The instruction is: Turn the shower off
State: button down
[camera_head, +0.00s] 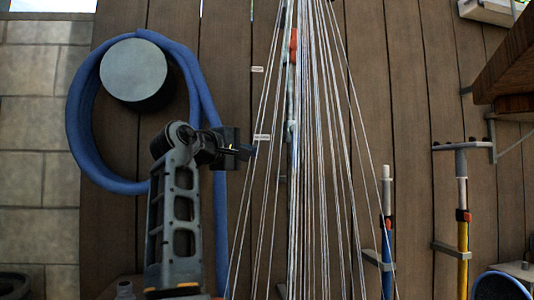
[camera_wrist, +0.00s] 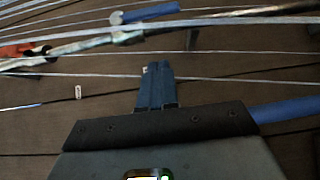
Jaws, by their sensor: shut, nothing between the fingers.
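The shower is running: many thin white water streams (camera_head: 325,190) fan downward in front of the plank wall. A thin upright pipe (camera_head: 291,85) stands behind them, with a red-orange part (camera_head: 293,45) high up and a pale fitting lower down. In the wrist view the pipe (camera_wrist: 75,45) runs across the top, and a blue lever-like piece (camera_wrist: 145,13) sits at its fitting (camera_wrist: 128,37). My gripper (camera_head: 252,152) is left of the pipe, apart from it. Its dark blue fingers (camera_wrist: 157,66) are shut and empty, pointing toward the pipe, with streams crossing near the tips.
A coiled blue hose (camera_head: 84,125) hangs around a grey round holder (camera_head: 133,70) at left. Poles with blue (camera_head: 387,250) and yellow (camera_head: 463,250) shafts stand at right. A wooden piece (camera_head: 510,65) juts in at upper right. Small white labels (camera_head: 257,69) are on the wall.

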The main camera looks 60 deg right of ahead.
jog(key=p, duration=0.2)
send_near(294, 147)
jog(key=w+d+f, duration=0.2)
jog(key=w+d, duration=0.2)
jog(key=shift+s+d, duration=1.35)
jog(key=shift+s, duration=0.2)
